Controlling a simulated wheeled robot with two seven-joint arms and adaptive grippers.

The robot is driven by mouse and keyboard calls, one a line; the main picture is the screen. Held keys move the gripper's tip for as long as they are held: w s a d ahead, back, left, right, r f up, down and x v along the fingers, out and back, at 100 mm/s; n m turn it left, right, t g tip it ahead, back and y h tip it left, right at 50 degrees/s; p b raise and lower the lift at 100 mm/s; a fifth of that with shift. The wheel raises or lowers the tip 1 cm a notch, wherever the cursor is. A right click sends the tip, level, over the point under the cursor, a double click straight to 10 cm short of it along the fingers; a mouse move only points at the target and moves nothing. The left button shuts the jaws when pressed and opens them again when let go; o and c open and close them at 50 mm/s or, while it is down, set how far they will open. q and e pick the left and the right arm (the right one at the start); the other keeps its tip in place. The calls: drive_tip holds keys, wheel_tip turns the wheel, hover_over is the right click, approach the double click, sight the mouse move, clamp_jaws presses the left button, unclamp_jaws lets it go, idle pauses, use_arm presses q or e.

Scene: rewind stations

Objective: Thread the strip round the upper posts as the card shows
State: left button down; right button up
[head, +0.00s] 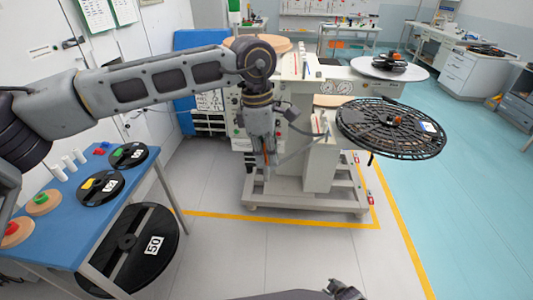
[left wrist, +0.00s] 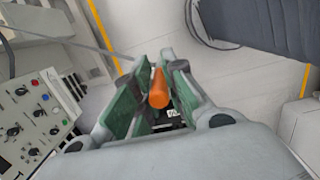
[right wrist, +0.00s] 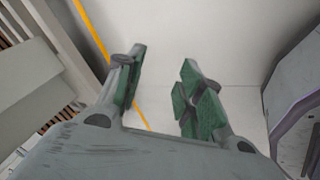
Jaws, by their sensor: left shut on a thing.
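My left gripper (head: 268,160) hangs in front of the pale rewind machine (head: 318,165). It is shut on an orange cylindrical grip (left wrist: 158,88), which shows between its green-lined fingers in the left wrist view. A thin grey strip (head: 298,151) runs from near the left gripper toward the black spoked reel (head: 390,127) at right; it also shows in the left wrist view (left wrist: 108,51). I cannot make out the upper posts or the card for certain; my left arm covers part of the machine. My right gripper (right wrist: 163,68) is open and empty above the floor.
A blue table (head: 72,214) at left holds several reels and small pegs. A large black reel (head: 128,242) marked 50 stands below it. A white disc (head: 388,68) juts out above the spoked reel. Yellow floor tape (head: 290,220) borders the machine; the floor in front is clear.

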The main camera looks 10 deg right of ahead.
drive_tip(key=s+a+f+m+g, duration=0.1)
drive_tip(key=s+f+m, duration=0.1)
drive_tip(key=s, duration=0.7)
drive_tip(key=s+f+m+g, duration=0.1)
drive_tip(key=s+f+m, duration=0.1)
drive_tip(key=s+f, duration=0.3)
drive_tip(key=s+a+f+m+g, duration=0.1)
drive_tip(key=s+f+m+g, duration=0.1)
drive_tip(key=s, duration=1.2)
drive_tip(key=shift+a+f, duration=0.3)
drive_tip(key=shift+f, duration=0.5)
